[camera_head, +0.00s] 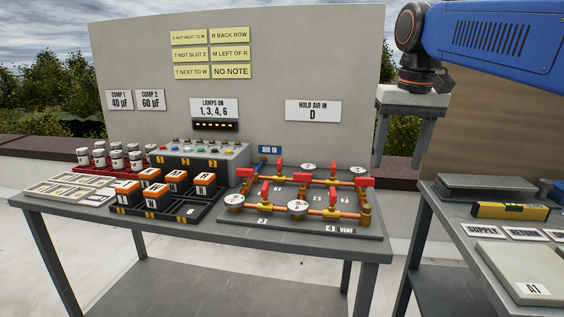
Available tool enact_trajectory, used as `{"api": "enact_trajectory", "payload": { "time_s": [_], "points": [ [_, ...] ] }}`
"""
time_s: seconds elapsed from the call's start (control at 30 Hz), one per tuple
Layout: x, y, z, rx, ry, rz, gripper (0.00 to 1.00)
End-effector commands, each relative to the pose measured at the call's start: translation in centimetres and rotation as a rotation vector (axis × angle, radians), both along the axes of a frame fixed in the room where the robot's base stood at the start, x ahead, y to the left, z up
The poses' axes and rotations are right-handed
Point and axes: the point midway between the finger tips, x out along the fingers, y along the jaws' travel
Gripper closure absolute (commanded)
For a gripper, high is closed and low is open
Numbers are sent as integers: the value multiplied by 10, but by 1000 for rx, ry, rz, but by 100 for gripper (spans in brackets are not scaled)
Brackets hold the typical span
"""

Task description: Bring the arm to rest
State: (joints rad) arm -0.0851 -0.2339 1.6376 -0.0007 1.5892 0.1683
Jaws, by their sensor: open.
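My gripper (406,135) is at the upper right, at the end of my blue arm. Its two grey fingers point down and stand apart, with nothing between them. It is in the air, above table height, in front of the gap between the grey table (300,244) and the right-hand bench (432,196). It appears clear of both. The upper part of my arm runs out of the picture at the right.
The table bears a pipe board (330,226) with red-handled valves, a black rack (185,222) with orange-and-black blocks, and white canisters (117,159). A yellow level (510,211) lies on the bench. A grey panel (270,60) with signs stands behind.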

Motion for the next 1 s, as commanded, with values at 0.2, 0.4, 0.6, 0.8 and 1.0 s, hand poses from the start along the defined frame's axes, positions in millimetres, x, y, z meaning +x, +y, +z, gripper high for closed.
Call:
{"api": "enact_trajectory", "payload": {
  "time_s": [0.2,0.4,0.6,0.8,1.0],
  "points": [
    [-55,-13,-60,-3,-69,20,41],
    [-102,-22,-123,-10,-132,40,41],
    [-150,-30,-194,-20,-194,58,41],
    [-185,-34,-255,-31,-244,74,41],
    [-200,-35,-281,-36,-266,80,41]
  ]
}}
